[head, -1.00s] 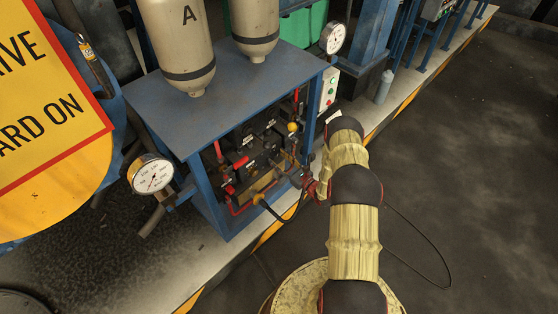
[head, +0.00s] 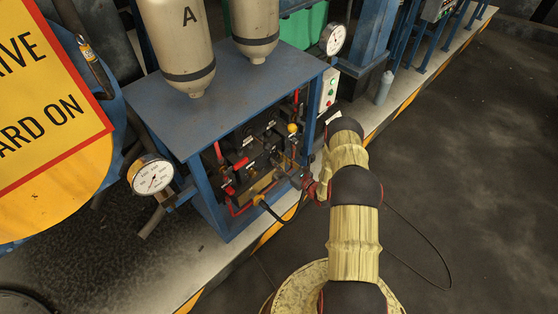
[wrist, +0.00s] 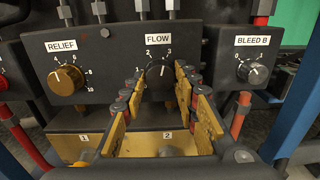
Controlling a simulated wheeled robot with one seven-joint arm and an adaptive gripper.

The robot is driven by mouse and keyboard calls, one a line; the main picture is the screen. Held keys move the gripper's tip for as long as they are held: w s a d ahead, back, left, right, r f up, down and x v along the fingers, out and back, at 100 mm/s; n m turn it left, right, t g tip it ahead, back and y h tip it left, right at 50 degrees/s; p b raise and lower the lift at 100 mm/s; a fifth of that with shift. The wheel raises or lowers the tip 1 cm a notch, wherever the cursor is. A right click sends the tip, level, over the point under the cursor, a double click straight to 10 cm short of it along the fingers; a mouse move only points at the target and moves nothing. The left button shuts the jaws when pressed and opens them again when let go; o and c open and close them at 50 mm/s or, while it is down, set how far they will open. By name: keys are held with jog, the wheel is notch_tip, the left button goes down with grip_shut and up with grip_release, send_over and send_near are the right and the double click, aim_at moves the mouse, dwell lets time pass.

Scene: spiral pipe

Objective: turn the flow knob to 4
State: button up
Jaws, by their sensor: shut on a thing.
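The flow knob (wrist: 156,70) is a dark round knob under the white FLOW label (wrist: 158,38) in the wrist view. Marks 1, 2 and 3 show around its top; the rest of the dial is hidden by the fingers. The knob's pale pointer line is near the 3, though it is small and hard to read exactly. My gripper (wrist: 160,78) has its yellow fingers on either side of the knob and is shut on it. In the head view my gripper (head: 286,178) reaches into the front of the blue-framed cabinet, and the knob cannot be made out.
A brass RELIEF knob (wrist: 66,79) is left of the flow knob and a black BLEED B knob (wrist: 252,69) is right. Blue cabinet posts (head: 307,135) stand near my arm. A red-handled lever (wrist: 240,112) is at the right. Open floor lies right of my arm.

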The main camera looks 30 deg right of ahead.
jog(key=shift+m, duration=0.4)
jog(key=m, duration=0.5)
jog(key=shift+a, duration=0.1)
jog(key=m, duration=0.7)
jog(key=shift+r+b, duration=0.1)
jog(key=shift+b, duration=0.25)
jog(key=o, duration=1.1)
jog(key=shift+s, duration=0.1)
jog(key=v, duration=1.1)
jog(key=shift+s+r, duration=0.1)
jog(key=shift+s, duration=0.3)
